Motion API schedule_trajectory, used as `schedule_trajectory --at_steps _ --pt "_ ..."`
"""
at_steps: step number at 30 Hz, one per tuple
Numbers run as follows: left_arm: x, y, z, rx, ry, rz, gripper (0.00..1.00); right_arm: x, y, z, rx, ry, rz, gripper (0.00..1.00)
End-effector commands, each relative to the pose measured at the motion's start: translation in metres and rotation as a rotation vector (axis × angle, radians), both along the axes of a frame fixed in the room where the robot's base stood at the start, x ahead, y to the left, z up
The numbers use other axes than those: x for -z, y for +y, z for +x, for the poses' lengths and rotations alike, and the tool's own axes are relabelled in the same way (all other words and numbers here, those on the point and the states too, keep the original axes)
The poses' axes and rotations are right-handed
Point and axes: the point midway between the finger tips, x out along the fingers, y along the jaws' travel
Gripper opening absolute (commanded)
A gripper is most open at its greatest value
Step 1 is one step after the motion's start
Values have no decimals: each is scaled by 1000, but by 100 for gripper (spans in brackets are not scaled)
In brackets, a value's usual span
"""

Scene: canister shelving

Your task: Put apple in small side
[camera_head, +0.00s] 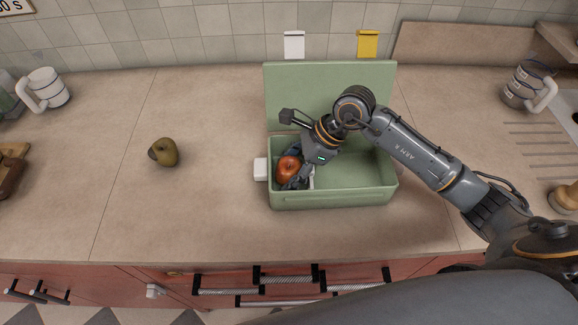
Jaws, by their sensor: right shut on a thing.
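A red apple (289,167) is in the left end of a green box (335,201), in the small compartment. My right gripper (292,172) reaches down into that compartment and is shut on the apple, with its fingers around it. A pale divider (312,180) separates the small left compartment from the larger right one, which looks empty. The box's lid stands open at the back. Whether the apple touches the box floor is hidden. My left gripper is not in view.
A brownish-green fruit (164,152) lies on the counter (200,211) to the left. Mugs stand at the far left (47,89) and far right (525,85). A cutting board (450,45) leans at the back. The counter between fruit and box is clear.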

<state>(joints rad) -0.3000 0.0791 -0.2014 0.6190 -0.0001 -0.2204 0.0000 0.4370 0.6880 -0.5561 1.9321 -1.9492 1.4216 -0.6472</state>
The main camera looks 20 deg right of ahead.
Motion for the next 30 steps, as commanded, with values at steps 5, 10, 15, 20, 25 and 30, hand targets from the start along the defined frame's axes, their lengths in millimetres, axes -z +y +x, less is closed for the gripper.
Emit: schedule_trajectory --at_steps 5,10,15,20,25,30 --pt "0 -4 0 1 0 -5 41 -1 0 1 0 -3 2 23" --pt "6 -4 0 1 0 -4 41 4 0 1 -1 -3 1 23" --pt "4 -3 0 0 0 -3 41 2 0 1 0 -2 1 83" --pt "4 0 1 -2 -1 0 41 2 0 0 1 -1 1 83" --pt "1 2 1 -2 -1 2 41 -1 0 0 1 -1 2 83" --pt "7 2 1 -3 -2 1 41 -15 -11 0 3 -6 0 83"
